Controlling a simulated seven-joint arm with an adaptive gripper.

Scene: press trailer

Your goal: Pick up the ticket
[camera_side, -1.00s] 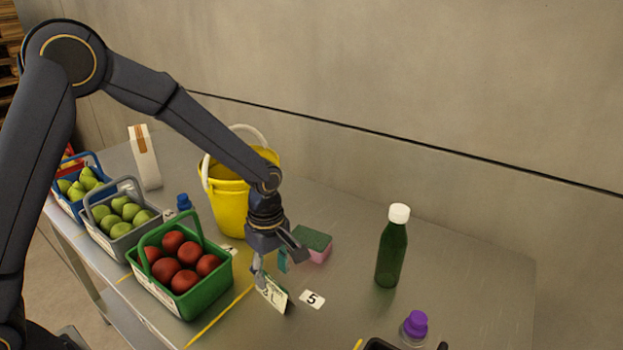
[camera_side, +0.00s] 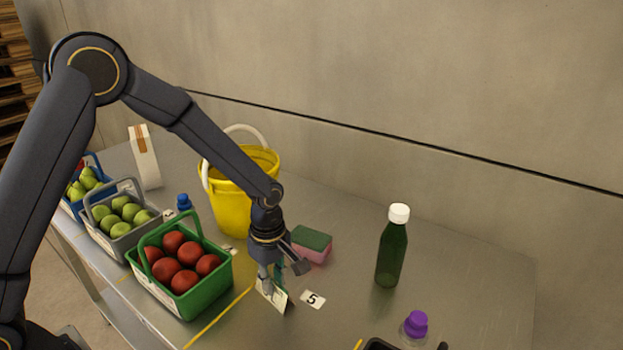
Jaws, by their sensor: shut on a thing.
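The ticket (camera_side: 279,299) is a small pale card with dark print and a dark edge. It stands tilted at the metal table, just left of the white card marked 5 (camera_side: 312,299). My gripper (camera_side: 272,285) points down over the ticket and is shut on it. The fingers hide the ticket's upper part. I cannot tell whether its lower edge touches the table.
A green basket of red fruit (camera_side: 213,286) stands close on the left. A yellow bucket (camera_side: 232,212) is behind. A green and pink sponge (camera_side: 312,243) lies just right. A green bottle (camera_side: 392,250) and a purple-capped bottle (camera_side: 415,325) stand further right.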

